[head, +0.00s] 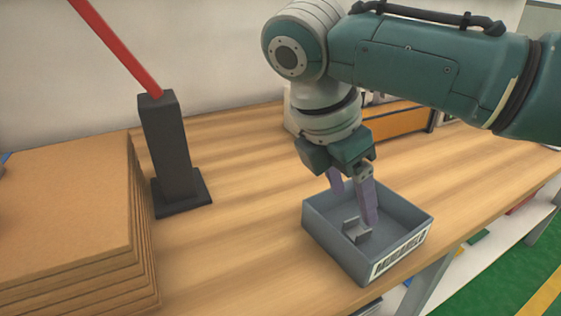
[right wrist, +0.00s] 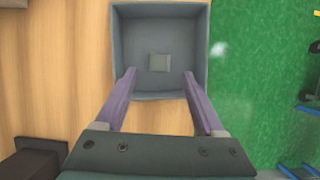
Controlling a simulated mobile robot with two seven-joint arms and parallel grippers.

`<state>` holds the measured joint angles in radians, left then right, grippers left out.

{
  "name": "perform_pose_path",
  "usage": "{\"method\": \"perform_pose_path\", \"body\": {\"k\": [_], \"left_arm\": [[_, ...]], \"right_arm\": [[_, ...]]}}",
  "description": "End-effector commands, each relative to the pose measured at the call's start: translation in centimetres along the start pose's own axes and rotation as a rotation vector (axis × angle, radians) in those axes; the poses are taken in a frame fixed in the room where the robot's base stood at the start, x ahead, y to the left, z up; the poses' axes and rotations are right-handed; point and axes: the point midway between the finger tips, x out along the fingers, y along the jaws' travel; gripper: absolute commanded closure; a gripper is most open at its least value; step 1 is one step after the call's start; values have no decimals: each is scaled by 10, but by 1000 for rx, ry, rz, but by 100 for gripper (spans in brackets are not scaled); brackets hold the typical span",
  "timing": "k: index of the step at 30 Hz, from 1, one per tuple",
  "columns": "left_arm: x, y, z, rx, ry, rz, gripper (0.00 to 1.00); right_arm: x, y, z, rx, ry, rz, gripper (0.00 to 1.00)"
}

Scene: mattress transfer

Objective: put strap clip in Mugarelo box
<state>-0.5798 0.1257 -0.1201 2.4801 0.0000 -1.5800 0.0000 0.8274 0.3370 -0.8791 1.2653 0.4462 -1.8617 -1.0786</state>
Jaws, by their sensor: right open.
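The Mugarelo box (head: 320,228) is a grey open-topped tray with a lettered label on its front side. It stands on the wooden table near the front edge. The strap clip (head: 352,229), a small grey piece, lies inside on the box floor; it also shows in the right wrist view (right wrist: 160,62). My right gripper (head: 354,202) points down over the box with its purple fingers apart. In the right wrist view, no object is between the fingers, and the clip is apart from both. My left gripper is not in view.
A stack of brown boards (head: 70,200) lies at the left. A dark post on a base (head: 170,150) with a red bar stands beside it. An orange-fronted unit (head: 398,122) is at the back. The table left of the box is clear.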

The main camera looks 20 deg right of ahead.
Motion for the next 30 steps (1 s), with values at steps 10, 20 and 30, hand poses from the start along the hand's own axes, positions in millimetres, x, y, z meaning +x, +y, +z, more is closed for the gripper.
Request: {"method": "perform_pose_path", "body": {"k": [10,20,30], "left_arm": [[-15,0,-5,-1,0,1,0],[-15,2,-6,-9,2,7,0],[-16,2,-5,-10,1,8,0]], "right_arm": [[-57,0,-1,1,3,2,29],[-24,-64,-97,293,313,31,29],[-9,-165,-98,1165,571,-48,29]]}}
